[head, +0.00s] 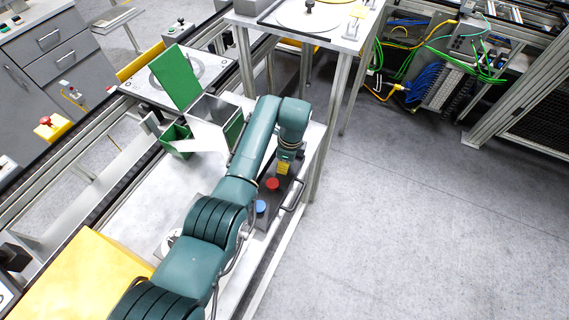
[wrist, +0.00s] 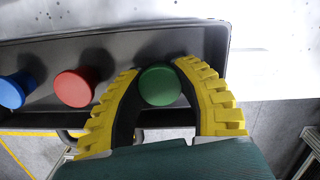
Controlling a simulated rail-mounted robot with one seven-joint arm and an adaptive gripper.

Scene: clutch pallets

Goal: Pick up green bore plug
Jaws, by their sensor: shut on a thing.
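The green bore plug (wrist: 160,86) is a round green cap in the wrist view, at the right part of a dark tray (wrist: 205,40). My gripper (wrist: 160,90) has its two yellow-ribbed fingers closed around the plug, one on each side. Whether the plug touches the tray or is lifted cannot be told. In the head view my gripper (head: 284,168) points down over the far end of the tray, and the green plug is hidden there. A red plug (wrist: 75,87) and a blue plug (wrist: 12,91) stand to the left in the tray; both also show in the head view.
The tray lies along the right edge of a white table (head: 130,222), with a metal handle (head: 293,196) on its outer side. A green and grey box (head: 212,112), a small green bin (head: 176,138) and a raised green panel (head: 176,77) stand behind my arm.

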